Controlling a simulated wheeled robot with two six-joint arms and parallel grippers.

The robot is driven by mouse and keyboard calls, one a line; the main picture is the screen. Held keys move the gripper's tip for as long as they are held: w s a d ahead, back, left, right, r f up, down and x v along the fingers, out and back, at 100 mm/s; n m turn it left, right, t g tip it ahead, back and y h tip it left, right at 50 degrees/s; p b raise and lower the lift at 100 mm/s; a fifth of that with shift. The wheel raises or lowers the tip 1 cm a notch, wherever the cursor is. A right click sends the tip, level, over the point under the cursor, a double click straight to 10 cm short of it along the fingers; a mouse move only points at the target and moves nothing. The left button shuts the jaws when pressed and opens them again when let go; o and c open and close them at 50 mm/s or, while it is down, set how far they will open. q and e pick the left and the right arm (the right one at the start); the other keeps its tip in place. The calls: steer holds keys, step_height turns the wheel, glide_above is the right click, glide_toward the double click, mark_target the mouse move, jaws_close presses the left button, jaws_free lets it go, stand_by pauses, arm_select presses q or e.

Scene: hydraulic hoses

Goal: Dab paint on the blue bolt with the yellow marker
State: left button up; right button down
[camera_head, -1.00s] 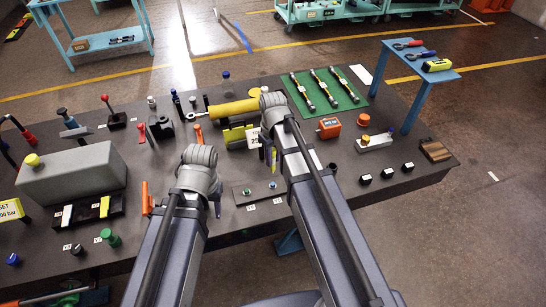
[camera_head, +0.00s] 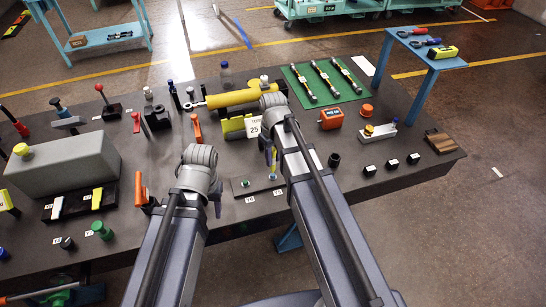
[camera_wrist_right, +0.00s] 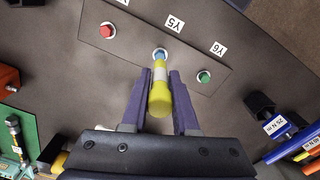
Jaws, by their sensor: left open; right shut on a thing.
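My right gripper (camera_wrist_right: 160,102) is shut on the yellow marker (camera_wrist_right: 160,98), its purple fingers on either side. The marker's pale tip points at the blue bolt (camera_wrist_right: 160,54), labelled Y5. The tip overlaps the bolt's edge in the wrist view; I cannot tell whether they touch. A red bolt (camera_wrist_right: 107,30) and a green bolt (camera_wrist_right: 204,77), labelled Y6, flank it on a dark plate (camera_wrist_right: 135,40). In the head view my right gripper (camera_head: 271,157) is above the plate (camera_head: 259,183). My left gripper (camera_head: 217,204) is open and empty, left of the plate.
A yellow cylinder (camera_head: 232,97) lies behind the grippers. An orange box (camera_head: 330,119) and several small black blocks are on the right. A grey box (camera_head: 62,166) stands on the left. A green mat (camera_head: 325,83) with hoses lies at the back.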

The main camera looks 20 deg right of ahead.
mark_target(273, 149)
steer(key=shift+f+b, duration=0.6)
steer(key=shift+f, duration=0.05)
stand_by(1.0)
steer(key=shift+r+p, duration=3.1)
